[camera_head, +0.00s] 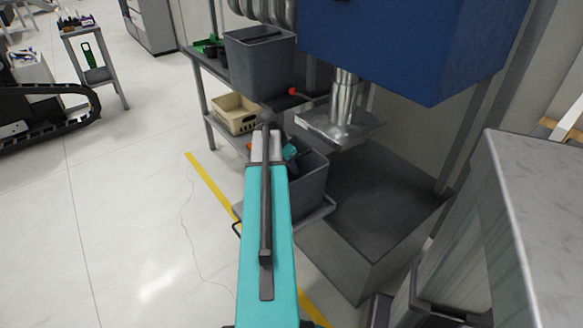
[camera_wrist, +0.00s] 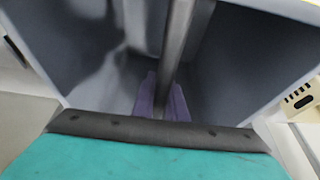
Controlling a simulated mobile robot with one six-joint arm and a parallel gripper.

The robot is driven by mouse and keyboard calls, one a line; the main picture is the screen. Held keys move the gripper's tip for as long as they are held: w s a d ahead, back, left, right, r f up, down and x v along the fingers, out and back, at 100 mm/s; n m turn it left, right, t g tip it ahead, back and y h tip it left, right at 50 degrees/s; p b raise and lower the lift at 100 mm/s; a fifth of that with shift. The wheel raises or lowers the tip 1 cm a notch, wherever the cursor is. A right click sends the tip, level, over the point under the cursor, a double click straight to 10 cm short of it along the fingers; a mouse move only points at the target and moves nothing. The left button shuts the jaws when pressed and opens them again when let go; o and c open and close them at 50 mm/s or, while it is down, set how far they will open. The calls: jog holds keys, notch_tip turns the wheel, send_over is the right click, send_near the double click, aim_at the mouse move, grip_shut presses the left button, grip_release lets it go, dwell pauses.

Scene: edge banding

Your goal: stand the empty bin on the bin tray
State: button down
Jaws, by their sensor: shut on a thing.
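A dark grey bin (camera_head: 311,181) is low in the middle of the head view, partly behind my teal arm. The bin tray (camera_head: 318,214), a grey plate with a raised rim, shows beneath and around its base. I cannot tell whether the bin rests on it or is just above. In the wrist view, the bin's inside (camera_wrist: 235,60) looks empty. My gripper (camera_wrist: 163,103) is shut on a grey bar of the bin, its purple-tinted fingers either side of the bar. In the head view, my arm hides the fingers and the bin's left side.
Another grey bin (camera_head: 259,66) stands on the bench above. A beige crate (camera_head: 236,114) sits on the lower shelf behind. A blue machine (camera_head: 400,45) with a metal spout and a red-knobbed lever overhangs at right, above a dark box (camera_head: 375,205). Yellow-lined floor is clear at left.

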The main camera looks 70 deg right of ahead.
jog(key=c, duration=1.8)
grip_release()
jog(key=shift+o, duration=0.2)
jog(key=v, duration=1.2)
jog(key=shift+a+p, duration=0.1)
jog(key=shift+p, duration=0.2)
